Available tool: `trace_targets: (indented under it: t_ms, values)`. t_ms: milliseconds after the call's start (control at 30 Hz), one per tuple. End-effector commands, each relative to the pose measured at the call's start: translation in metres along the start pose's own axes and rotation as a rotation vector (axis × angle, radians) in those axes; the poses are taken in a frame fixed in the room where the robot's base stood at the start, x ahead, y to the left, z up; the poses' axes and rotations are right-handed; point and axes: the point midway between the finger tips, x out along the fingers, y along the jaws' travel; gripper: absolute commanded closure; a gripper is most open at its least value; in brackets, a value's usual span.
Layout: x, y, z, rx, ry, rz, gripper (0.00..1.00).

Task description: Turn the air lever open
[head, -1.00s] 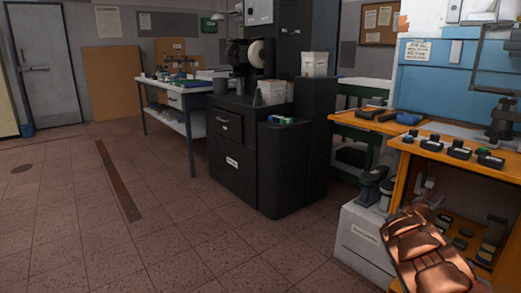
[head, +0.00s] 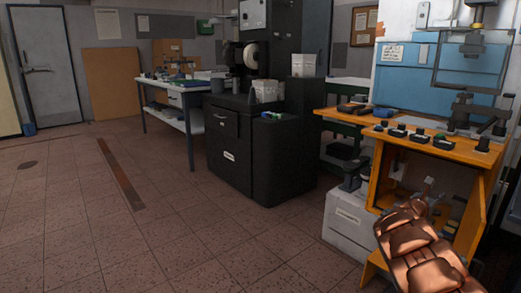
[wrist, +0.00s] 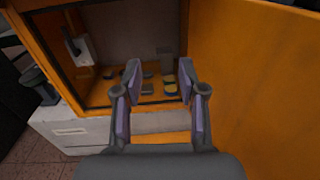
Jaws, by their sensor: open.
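My gripper (wrist: 159,75) is open and empty in the wrist view, its two fingers spread in front of an open orange cabinet (wrist: 150,112). Inside the cabinet at the left, a pale upright fitting with a dark handle (wrist: 78,48) shows; it may be the air lever, but I cannot tell surely. It is left of and beyond my fingers, apart from them. In the head view a small pale piece (head: 428,183) shows in the opening of the same cabinet (head: 450,152).
An orange panel (wrist: 255,80) stands close at the right of my gripper. Small dark and yellow blocks (wrist: 170,88) lie on the cabinet floor. A white box (head: 348,222) stands left of the cabinet. A black machine cabinet (head: 260,155) stands further back. The floor at left is free.

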Motion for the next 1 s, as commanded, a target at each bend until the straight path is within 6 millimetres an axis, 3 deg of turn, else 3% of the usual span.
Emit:
trace_targets:
  t_ms: [267, 467, 700, 800, 1000]
  values:
    - [-0.012, -0.029, 0.064, 0.106, -0.028, -0.103, 0.59]
    - [-0.033, -0.063, 0.132, 0.245, -0.061, -0.219, 0.59]
    - [-0.091, -0.122, 0.224, 0.526, -0.093, -0.422, 0.59]
    - [-0.121, -0.145, 0.251, 0.65, -0.093, -0.506, 0.59]
    - [-0.188, -0.184, 0.285, 0.896, -0.065, -0.677, 0.59]
